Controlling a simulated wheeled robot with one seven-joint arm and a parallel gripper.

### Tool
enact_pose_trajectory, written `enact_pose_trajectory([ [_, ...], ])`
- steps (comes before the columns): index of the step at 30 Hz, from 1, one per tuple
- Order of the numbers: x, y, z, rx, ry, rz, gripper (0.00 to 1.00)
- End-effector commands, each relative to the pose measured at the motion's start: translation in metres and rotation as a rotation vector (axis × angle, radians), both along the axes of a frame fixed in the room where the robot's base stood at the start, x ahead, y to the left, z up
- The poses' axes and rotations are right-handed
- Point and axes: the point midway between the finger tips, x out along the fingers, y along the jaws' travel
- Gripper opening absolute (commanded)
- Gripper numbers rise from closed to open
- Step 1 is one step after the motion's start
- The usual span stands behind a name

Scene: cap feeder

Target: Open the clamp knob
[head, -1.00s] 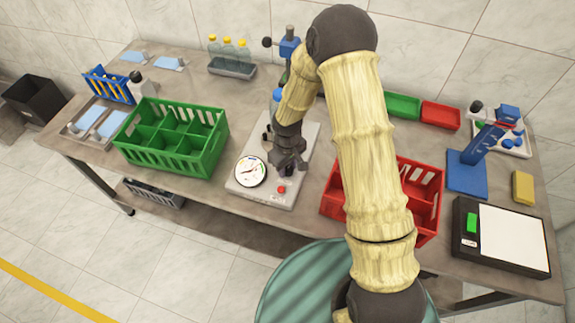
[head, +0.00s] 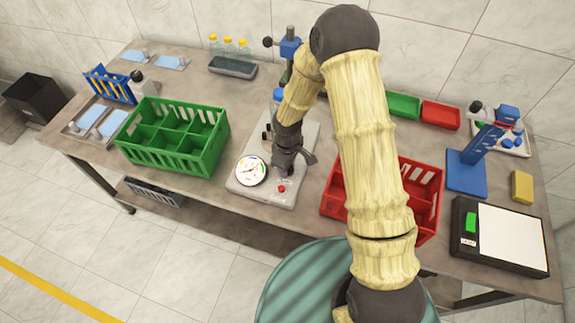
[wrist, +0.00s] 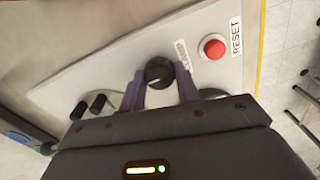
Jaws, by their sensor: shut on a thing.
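The clamp knob (wrist: 159,73) is a round black knob with a pale pointer line on the grey machine panel (wrist: 105,65), beside a small label in the wrist view. My gripper (wrist: 160,88) is shut on it, with one dark finger on each side. In the head view my gripper (head: 287,168) is over the front part of the machine plate (head: 246,190) and hides the knob.
A red button (wrist: 213,48) marked RESET sits right of the knob. A round dial gauge (head: 251,171) is left of my gripper. A green crate (head: 172,160) stands to the left and a red crate (head: 333,201) to the right on the table.

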Motion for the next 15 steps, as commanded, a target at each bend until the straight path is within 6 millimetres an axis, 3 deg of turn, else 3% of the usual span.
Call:
enact_pose_trajectory([
  [1, 0.0009, -0.0004, 0.0008, 0.000, -0.002, 0.001, 0.34],
  [4, 0.0008, -0.0004, 0.0007, 0.000, -0.002, 0.001, 0.54],
  [15, 0.0007, -0.0003, 0.0034, 0.000, -0.001, -0.001, 0.54],
])
